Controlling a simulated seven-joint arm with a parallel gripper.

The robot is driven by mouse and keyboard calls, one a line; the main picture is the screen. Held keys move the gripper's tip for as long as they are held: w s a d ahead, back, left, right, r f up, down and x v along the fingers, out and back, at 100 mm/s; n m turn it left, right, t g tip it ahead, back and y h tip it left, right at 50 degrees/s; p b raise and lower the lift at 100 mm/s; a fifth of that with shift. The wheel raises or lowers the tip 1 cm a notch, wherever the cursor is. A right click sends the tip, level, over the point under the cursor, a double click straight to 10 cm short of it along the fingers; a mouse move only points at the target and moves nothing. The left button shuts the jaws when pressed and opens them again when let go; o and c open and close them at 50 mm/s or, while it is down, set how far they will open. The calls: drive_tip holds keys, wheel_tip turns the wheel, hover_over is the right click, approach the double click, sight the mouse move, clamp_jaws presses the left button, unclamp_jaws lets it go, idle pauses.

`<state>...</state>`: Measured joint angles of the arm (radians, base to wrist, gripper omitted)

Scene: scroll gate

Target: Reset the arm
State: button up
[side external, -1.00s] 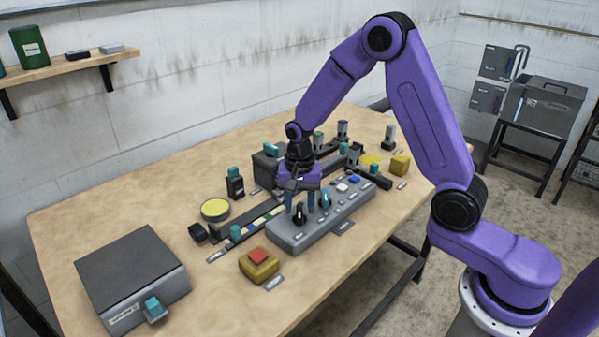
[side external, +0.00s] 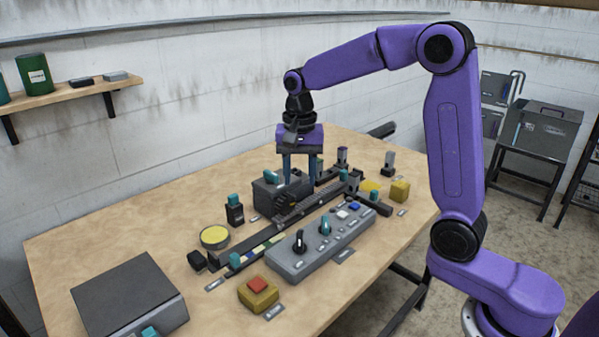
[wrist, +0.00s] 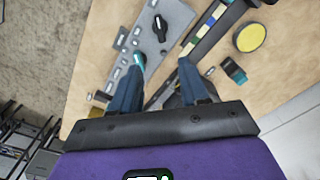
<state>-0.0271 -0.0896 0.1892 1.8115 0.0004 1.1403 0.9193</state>
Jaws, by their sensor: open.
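My gripper (side external: 302,180) hangs fingers-down above the middle of the table, over the dark track (side external: 290,215) and beside the dark box with a teal knob (side external: 272,192). Its two blue fingers are apart with nothing between them. They also show spread in the wrist view (wrist: 158,90). The grey control panel (side external: 310,252) lies in front of the track. It carries a black knob (side external: 299,242), a teal knob (side external: 325,226), a white button (side external: 343,214) and a blue button (side external: 355,206). The gripper is clear of the panel. Part of the track is hidden behind the fingers.
A yellow block with a red button (side external: 258,292) sits at the front. A grey box (side external: 130,298) is at the left front, a yellow disc (side external: 214,236) left of the track. A yellow cube (side external: 400,190) is at the right. The table's left part (side external: 110,225) is bare.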

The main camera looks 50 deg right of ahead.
idle(0.3)
drive_tip(key=s+a+f+n, duration=0.1)
drive_tip(key=s+a+n, duration=0.1)
drive_tip(key=s+n, duration=0.45)
drive_tip(key=s+a+n, duration=0.3)
drive_tip(key=s+n, duration=0.2)
drive_tip(key=s, duration=0.2)
drive_tip(key=s+d+f+n, duration=0.1)
drive_tip(key=s+d+n, duration=0.1)
drive_tip(key=s+n, duration=0.3)
drive_tip(key=s+d+f+n, duration=0.2)
drive_tip(key=s+n, duration=0.3)
drive_tip(key=s, duration=0.7)
drive_tip(key=shift+f, duration=0.15)
